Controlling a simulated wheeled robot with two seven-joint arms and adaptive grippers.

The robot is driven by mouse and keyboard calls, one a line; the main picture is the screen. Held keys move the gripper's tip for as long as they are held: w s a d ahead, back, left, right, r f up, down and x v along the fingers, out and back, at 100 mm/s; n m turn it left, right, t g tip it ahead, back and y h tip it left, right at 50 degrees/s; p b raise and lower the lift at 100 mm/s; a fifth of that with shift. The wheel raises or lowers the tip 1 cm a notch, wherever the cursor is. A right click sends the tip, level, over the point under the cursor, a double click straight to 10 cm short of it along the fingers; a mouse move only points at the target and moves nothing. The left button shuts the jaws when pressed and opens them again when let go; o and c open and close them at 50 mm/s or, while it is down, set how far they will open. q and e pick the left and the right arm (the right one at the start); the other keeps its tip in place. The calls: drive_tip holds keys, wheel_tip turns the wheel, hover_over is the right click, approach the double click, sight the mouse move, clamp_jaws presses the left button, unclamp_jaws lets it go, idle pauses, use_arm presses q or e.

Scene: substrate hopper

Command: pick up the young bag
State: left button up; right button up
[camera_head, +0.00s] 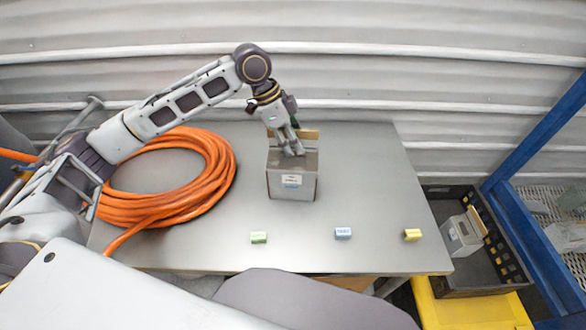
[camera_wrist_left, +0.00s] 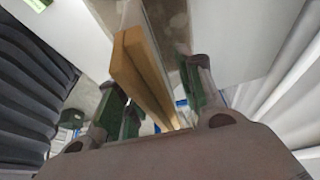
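A grey box-shaped bag (camera_head: 292,185) with a tan strip along its top stands upright on the table. Its front label has a blue mark, but the writing is too small to read. My left gripper (camera_head: 292,148) reaches down from above at the bag's top. In the left wrist view the tan strip (camera_wrist_left: 146,70) runs between the green-padded fingers of this gripper (camera_wrist_left: 160,105), which are apart. I cannot tell whether any finger touches it. A similar bag (camera_head: 462,235) sits in the black crate at right. My right gripper is not in view.
An orange hose coil (camera_head: 215,170) lies left of the bag on the grey table (camera_head: 370,180). The black crate (camera_head: 480,283) and a blue frame (camera_head: 535,135) stand at right.

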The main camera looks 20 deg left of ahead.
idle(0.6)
use_arm(q)
drive_tip(key=shift+f, duration=0.1)
clamp_jaws()
